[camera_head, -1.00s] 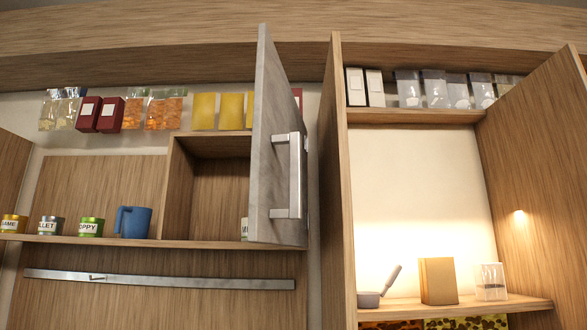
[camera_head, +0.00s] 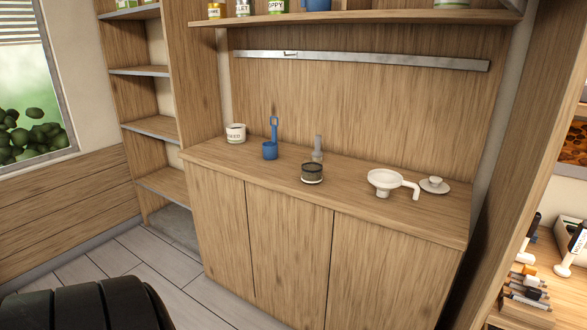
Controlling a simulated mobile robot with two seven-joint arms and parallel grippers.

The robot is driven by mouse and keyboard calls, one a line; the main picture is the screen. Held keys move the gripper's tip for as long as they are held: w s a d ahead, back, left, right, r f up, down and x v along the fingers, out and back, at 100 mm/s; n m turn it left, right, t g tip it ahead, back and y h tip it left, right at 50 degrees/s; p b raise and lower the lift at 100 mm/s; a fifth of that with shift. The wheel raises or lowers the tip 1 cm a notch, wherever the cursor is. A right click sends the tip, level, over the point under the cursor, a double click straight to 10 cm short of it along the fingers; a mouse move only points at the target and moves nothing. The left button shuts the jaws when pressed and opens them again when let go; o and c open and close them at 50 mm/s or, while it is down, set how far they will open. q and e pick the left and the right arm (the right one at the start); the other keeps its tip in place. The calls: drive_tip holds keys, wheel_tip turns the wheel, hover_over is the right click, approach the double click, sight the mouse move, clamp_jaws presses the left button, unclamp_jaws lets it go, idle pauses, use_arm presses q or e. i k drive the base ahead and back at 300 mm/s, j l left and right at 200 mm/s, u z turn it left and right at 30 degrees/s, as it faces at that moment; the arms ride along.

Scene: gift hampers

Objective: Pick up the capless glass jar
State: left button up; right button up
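On the wooden counter (camera_head: 345,185) stands a small dark see-through cylinder (camera_head: 312,172) with a pale base. It may be the capless glass jar, but I cannot tell for sure at this size. A white labelled jar or tin (camera_head: 236,133) stands at the counter's left end. Neither of my grippers is in view.
A blue ladle-like cup (camera_head: 270,150), a grey upright item (camera_head: 317,148), a white funnel-like dish with handle (camera_head: 385,182) and a cup on a saucer (camera_head: 435,185) share the counter. Shelves (camera_head: 150,130) stand left; a tool shelf (camera_head: 545,270) is right. The floor (camera_head: 140,258) before the counter's left end is clear.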

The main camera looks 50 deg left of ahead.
sight(312, 167)
drive_tip(key=u, duration=1.55)
drive_tip(key=i+j+z, duration=0.1)
drive_tip(key=i, duration=0.2)
drive_tip(key=i+j+z, duration=0.15)
drive_tip(key=i, duration=0.2)
